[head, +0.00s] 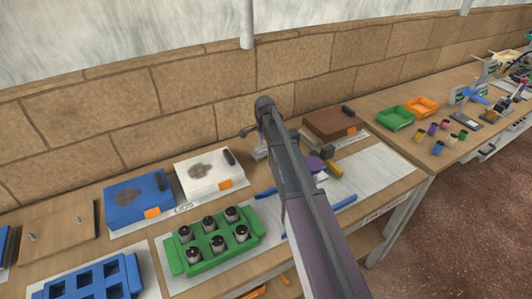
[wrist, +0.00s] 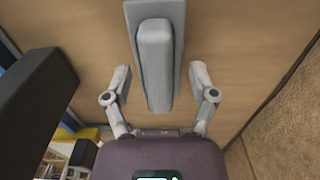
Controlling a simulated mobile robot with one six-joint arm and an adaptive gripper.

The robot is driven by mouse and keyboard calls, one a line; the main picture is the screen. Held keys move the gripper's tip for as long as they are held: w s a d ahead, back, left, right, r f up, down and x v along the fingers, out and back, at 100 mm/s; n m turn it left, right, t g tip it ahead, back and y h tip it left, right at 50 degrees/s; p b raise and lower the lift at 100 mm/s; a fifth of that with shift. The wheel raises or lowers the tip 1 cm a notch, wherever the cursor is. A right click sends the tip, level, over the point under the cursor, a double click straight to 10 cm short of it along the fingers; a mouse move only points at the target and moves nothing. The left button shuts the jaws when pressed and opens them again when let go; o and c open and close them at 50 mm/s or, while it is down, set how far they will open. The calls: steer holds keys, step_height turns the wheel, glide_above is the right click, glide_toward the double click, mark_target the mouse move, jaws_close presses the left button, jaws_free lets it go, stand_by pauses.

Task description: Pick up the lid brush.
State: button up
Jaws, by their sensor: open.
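A grey block with a raised, rounded grey handle (wrist: 153,65), which looks like the lid brush, lies on the wooden table in the wrist view. In the head view a small part of a grey thing, likely the same one, shows beside my arm near the wall (head: 259,154); my arm hides the rest. My gripper (wrist: 158,76) is open, with one finger on each side of the handle in the wrist view. I cannot tell whether the fingers touch it or how high they are above it. In the head view a finger (head: 246,133) shows left of my arm.
A dark block (wrist: 35,110) stands close on the left in the wrist view. The brick wall (head: 180,102) runs behind the table. A white box (head: 205,185) and green rack (head: 215,249) are to the left, a brown box (head: 330,122) to the right.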

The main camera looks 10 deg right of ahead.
mark_target(265, 145)
jaws_close()
steer(key=shift+r, duration=0.1)
stand_by(0.4)
step_height(265, 145, up, 10)
steer(key=p, duration=1)
stand_by(0.5)
